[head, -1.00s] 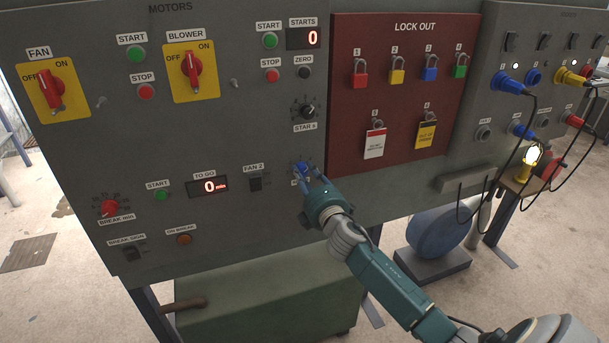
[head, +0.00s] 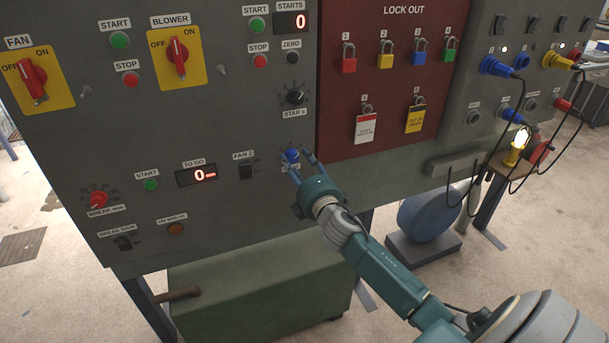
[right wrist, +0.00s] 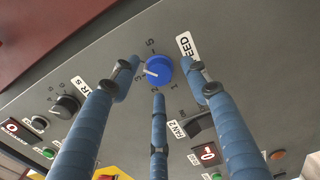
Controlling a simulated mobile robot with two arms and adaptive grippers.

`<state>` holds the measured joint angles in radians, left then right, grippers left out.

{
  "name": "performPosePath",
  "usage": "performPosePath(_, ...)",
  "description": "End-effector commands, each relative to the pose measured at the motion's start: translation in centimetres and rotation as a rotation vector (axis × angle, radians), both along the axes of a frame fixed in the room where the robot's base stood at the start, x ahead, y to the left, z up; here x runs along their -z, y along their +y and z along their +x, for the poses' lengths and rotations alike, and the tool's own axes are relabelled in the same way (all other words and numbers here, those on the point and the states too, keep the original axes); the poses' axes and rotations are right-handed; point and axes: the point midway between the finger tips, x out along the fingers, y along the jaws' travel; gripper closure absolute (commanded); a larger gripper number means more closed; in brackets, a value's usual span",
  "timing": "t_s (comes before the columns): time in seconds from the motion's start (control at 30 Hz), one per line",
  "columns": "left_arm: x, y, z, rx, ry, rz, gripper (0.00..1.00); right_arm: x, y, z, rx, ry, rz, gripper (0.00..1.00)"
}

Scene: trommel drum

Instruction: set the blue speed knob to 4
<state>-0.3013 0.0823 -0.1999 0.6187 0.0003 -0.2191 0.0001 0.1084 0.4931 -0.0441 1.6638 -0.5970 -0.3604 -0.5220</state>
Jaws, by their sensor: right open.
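The blue speed knob (head: 291,156) is on the grey panel, left of the red lock-out board's lower corner. It also shows in the right wrist view (right wrist: 159,69), its white pointer mark facing roughly the 3. My right gripper (head: 301,167) is open in front of the knob. In the right wrist view its three blue fingers (right wrist: 160,85) are spread around the knob, with visible gaps; I see no clear contact. My left gripper is not in view.
A black star knob (head: 296,96) is above the blue knob, and the FAN 2 switch (head: 246,172) is to its left. The lock-out board (head: 390,90) carries several padlocks. Cables hang from the plugs at the right. A green box (head: 260,285) stands below the panel.

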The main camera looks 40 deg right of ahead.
Motion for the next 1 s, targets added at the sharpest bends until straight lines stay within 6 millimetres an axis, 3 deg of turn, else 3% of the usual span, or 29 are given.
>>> performPosePath(0.3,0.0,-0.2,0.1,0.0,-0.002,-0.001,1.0,0.2,1.6,-6.7,0.0,0.004,0.002,0.54)
performPosePath(0.5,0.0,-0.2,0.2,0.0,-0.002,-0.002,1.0,0.1,2.2,-9.4,0.001,0.003,0.002,0.54)
performPosePath(1.0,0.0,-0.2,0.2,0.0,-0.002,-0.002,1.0,0.1,2.4,-10.2,0.001,0.001,0.0,0.54)
